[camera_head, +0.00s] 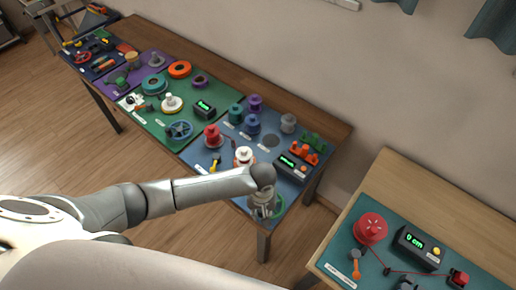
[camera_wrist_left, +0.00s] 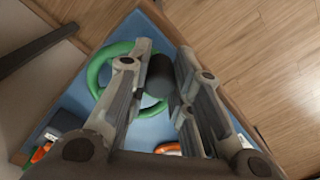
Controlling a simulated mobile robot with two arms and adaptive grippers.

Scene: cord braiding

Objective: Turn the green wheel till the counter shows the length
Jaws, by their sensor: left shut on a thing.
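The green wheel (camera_head: 281,206) lies at the near corner of the blue mat, mostly hidden by my left gripper (camera_head: 263,208) in the head view. In the left wrist view its green rim (camera_wrist_left: 97,73) shows to the left of the fingers. My left gripper (camera_wrist_left: 164,62) is shut on a dark upright knob (camera_wrist_left: 160,76) at the wheel's right side. The counter (camera_head: 292,165) is a dark box on the same mat, just behind the wheel; its green figures are too small to read. My right gripper is not in view.
A white spool (camera_head: 244,155) and a red spool (camera_head: 212,134) stand left of the counter, with orange pieces (camera_head: 303,153) behind it. A separate table at the right holds another counter (camera_head: 417,247) reading 0 cm. Open floor lies between the tables.

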